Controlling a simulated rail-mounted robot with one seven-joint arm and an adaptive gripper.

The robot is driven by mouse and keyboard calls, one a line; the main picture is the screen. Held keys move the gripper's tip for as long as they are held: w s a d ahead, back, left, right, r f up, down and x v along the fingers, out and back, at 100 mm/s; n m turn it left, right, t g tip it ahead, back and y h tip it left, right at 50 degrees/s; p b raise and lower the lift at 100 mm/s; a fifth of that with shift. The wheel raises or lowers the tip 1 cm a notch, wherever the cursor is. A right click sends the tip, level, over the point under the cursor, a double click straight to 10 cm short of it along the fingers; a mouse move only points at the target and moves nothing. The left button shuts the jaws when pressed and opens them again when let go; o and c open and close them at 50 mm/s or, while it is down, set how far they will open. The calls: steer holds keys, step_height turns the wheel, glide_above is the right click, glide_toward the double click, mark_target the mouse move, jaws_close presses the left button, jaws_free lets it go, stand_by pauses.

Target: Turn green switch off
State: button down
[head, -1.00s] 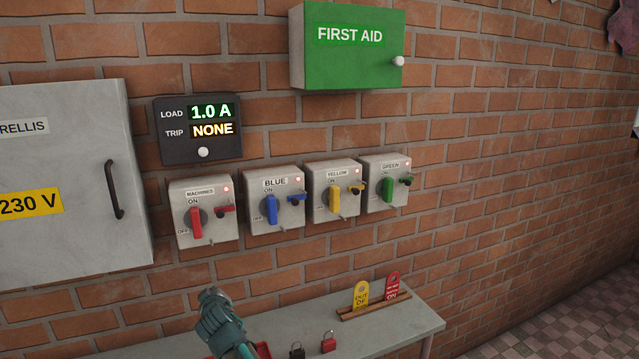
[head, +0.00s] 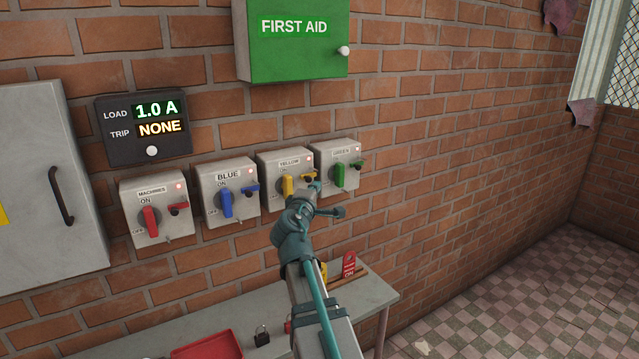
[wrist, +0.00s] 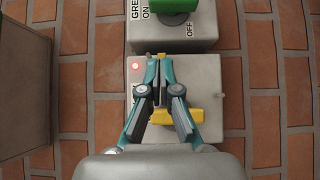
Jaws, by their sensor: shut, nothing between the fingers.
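The green switch (head: 340,175) is a green handle on a grey box labelled GREEN (head: 349,158), rightmost in the wall row. Its handle stands upright, with a red lamp at the box's upper right. In the wrist view the green handle (wrist: 176,5) is cut by the top edge, between the ON and OFF marks. My gripper (head: 316,188) is shut and empty, in front of the yellow switch's box and left of the green handle. In the wrist view my gripper (wrist: 158,60) lies over the yellow box, its fingertips just short of the green box. Contact cannot be told.
The yellow switch (head: 287,184) is partly behind my gripper; the blue (head: 226,203) and machines (head: 151,221) switches are left. A first aid cabinet (head: 296,60) hangs above. Below, a shelf (head: 375,292) holds a red tag (head: 349,264), a tray (head: 215,345) and a padlock (head: 262,335).

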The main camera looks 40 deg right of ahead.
mark_target(336, 169)
steer(key=p+x, duration=0.3)
steer(key=x, duration=0.6)
steer(key=shift+w+d+r, duration=0.1)
steer(key=shift+w+d, duration=0.1)
steer(key=shift+w, duration=0.1)
steer(key=d+p, duration=0.1)
steer(key=d, duration=0.2)
steer(key=shift+s+p, duration=0.35)
steer(key=shift+s, duration=0.05)
steer(key=shift+d, duration=0.25)
steer(key=shift+f, duration=0.2)
